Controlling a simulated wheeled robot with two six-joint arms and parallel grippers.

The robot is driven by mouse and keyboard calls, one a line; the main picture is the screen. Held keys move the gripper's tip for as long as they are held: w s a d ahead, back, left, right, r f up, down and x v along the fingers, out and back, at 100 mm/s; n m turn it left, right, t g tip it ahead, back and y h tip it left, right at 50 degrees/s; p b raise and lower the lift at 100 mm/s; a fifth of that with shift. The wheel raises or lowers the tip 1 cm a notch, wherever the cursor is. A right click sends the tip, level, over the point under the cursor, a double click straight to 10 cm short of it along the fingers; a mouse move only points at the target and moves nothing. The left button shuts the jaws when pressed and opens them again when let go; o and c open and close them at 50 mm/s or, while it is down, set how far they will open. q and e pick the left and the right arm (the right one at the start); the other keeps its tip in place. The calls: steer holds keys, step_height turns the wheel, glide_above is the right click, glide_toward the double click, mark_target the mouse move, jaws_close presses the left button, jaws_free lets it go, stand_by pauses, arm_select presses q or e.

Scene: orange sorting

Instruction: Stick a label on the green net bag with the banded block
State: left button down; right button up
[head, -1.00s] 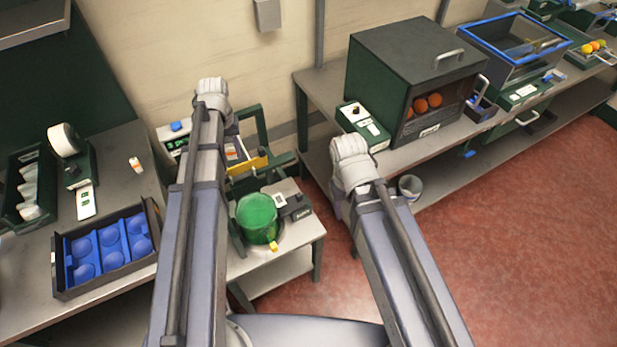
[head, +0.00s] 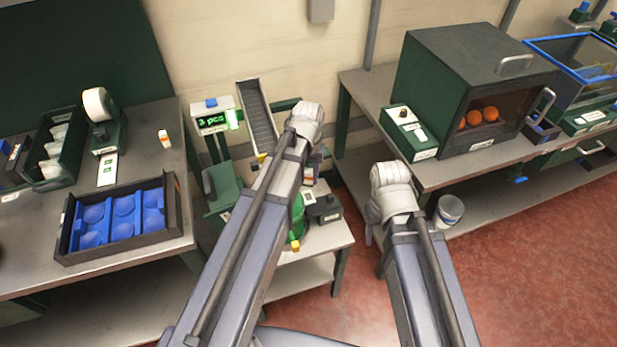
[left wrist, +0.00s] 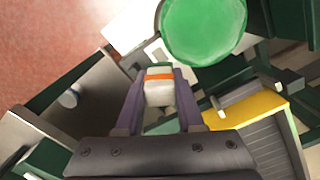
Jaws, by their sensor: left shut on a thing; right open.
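The green net bag (head: 298,212) stands on the small stand (head: 330,236), largely hidden by my left arm in the head view; its round green top (left wrist: 205,25) shows in the left wrist view. My left gripper (left wrist: 160,85) is shut on the banded block (left wrist: 159,92), which is white with an orange band and a green end. The block is close beside the bag in that picture; I cannot tell whether they touch. In the head view my left gripper is mostly hidden by its arm. My right arm is in view, but I cannot make out its gripper.
A label roll holder (head: 97,105) and a small orange-marked white item (head: 165,138) are on the left bench. A blue-cupped tray (head: 68,240) is at its front. A display (head: 212,120) reads "3 pcs" beside a chute (head: 257,118). A dark cabinet (head: 455,60) holds oranges at right.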

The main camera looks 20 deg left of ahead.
mark_target(308, 197)
arm_select(q)
steer(key=shift+f+b, duration=2.9)
steer(key=shift+f, duration=0.05)
steer(key=shift+f+b, duration=0.55)
step_height(308, 197, up, 7)
steer(key=p, duration=0.7)
steer(key=shift+r, duration=0.1)
